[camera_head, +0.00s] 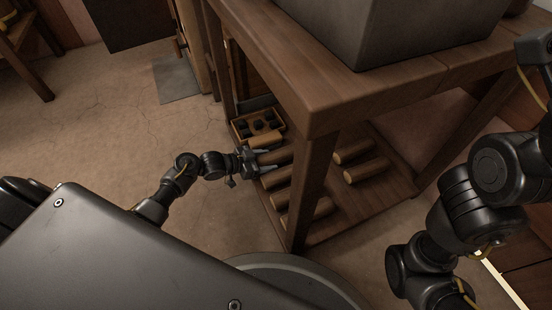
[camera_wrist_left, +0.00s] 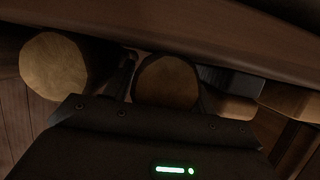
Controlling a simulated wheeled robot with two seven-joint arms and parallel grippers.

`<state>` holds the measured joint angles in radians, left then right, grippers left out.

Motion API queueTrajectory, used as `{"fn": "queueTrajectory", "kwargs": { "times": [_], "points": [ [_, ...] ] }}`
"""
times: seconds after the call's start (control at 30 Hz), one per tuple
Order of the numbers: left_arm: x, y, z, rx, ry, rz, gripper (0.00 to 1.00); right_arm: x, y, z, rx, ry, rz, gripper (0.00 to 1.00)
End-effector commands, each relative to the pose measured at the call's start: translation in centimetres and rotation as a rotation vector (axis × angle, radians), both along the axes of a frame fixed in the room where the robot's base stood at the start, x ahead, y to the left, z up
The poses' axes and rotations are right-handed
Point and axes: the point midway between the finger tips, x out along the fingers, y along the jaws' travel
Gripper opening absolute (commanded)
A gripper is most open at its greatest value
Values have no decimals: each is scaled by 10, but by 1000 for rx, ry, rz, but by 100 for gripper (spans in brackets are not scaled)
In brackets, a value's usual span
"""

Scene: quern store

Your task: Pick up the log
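Several brown logs lie on the low shelf (camera_head: 335,215) of a wooden table. My left gripper (camera_head: 265,160) reaches in at the shelf's left side, with its fingers apart on either side of the near end of one log (camera_head: 279,156). In the left wrist view, that log's round end (camera_wrist_left: 167,83) sits between the two dark fingers; a firm grip is not visible. Another log end (camera_wrist_left: 54,66) shows to the left. Other logs (camera_head: 276,177) lie closer to the table leg, and a pair (camera_head: 366,169) lies farther right. My right arm is at the right, its gripper out of view.
The thick tabletop (camera_head: 320,95) and a front leg (camera_head: 309,190) overhang and flank the shelf. A wooden compartment box (camera_head: 240,129) with dark items stands behind the gripped area. A grey bin (camera_head: 385,35) stands on top. Open floor (camera_head: 120,110) lies left.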

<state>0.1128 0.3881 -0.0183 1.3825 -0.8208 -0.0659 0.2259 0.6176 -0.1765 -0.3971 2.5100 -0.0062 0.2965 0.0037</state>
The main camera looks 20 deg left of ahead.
Motion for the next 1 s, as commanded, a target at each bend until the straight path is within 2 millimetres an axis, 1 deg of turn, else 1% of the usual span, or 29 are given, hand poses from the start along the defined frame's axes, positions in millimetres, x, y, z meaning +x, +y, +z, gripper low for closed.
{"fn": "queueTrajectory", "kwargs": {
  "times": [0.03, 0.2, 0.27, 0.3, 0.47, 0.57, 0.67, 0.8, 0.87, 0.9, 0.93, 1.0],
  "points": [
    [0, 0, 0, 0, 0, 0, 49, 0, 0, 0, 0, -1, 0, 36],
    [0, 0, 0, 0, 0, 0, 27, -1, 0, 1, 0, -3, 0, 36],
    [0, 0, 0, 0, 0, 0, 19, -1, 0, 1, 0, -4, 0, 36],
    [0, 0, 1, 0, -1, 0, 17, -1, 0, 1, 0, -4, 0, 36],
    [0, 0, 1, 0, -1, 0, 17, -1, 0, 2, -1, -6, 0, 36],
    [0, 0, 6, 0, -1, 0, 17, -1, 0, 6, -1, -6, -1, 36],
    [0, 0, 21, 0, -3, -1, 17, -1, 1, 18, -4, -7, -2, 36],
    [0, 1, 51, 0, -4, -1, 17, -2, 3, 41, -11, -9, -2, 36],
    [0, 1, 63, 0, -4, -1, 17, -2, 4, 49, -16, -11, -2, 36],
    [0, 1, 70, 1, -5, -2, 17, 0, 4, 48, -25, -6, -8, 36],
    [0, 1, 75, 0, -4, -1, 17, 5, 5, 40, -38, 13, -18, 36],
    [0, 1, 85, 0, -3, -1, 17, 9, 5, 34, -51, 28, -25, 36]
  ]
}}
